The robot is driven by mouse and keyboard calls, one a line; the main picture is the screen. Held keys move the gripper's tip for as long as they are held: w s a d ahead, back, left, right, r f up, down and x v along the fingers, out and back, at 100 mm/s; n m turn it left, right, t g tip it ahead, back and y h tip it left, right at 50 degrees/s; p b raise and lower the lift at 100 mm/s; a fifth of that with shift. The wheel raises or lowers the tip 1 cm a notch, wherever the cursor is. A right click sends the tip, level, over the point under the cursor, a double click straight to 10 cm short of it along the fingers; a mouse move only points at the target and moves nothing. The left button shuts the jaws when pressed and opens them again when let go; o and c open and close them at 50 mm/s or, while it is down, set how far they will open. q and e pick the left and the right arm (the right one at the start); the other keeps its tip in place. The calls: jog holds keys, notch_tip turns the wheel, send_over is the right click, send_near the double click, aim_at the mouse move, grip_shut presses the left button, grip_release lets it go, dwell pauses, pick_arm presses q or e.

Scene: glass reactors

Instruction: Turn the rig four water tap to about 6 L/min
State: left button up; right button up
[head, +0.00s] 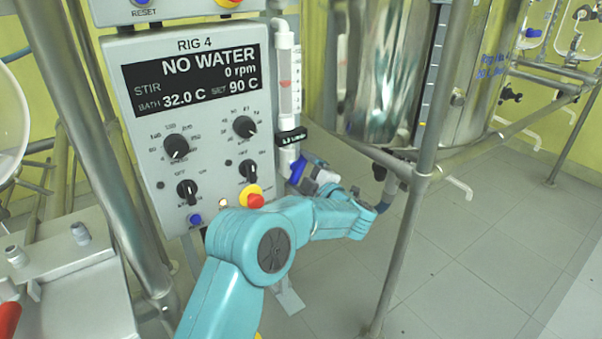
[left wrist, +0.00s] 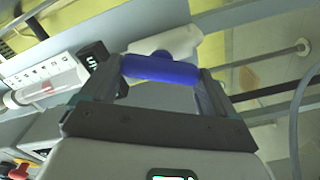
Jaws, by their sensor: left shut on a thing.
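The rig four panel (head: 160,105) reads NO WATER, 0 rpm, bath 32.0 C and set 90 C. A clear flow meter tube (head: 297,68) stands at its right side, with a red mark or float inside; the scale figures are too small to read. It also shows in the left wrist view (left wrist: 62,78). Below it is the water tap's blue handle (head: 298,171). My left gripper (head: 312,172) is shut on this handle. In the left wrist view the blue handle (left wrist: 160,69) lies crosswise between the fingertips, before a white body (left wrist: 172,43).
A steel vessel (head: 375,80) on a pipe frame stands right of the tap. An upright pole (head: 405,215) is close to my left arm's right side. A red and yellow button (head: 254,197) is just above my forearm. The tiled floor at right is clear.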

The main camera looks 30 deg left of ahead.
pick_arm(q)
jog(key=shift+a+r, duration=0.15)
jog(key=shift+r, duration=0.05)
jog(key=o, duration=0.8)
jog(key=shift+f, duration=0.1)
jog(key=p+v, duration=0.3)
jog(key=v, duration=1.3)
jog(key=shift+p, duration=0.35)
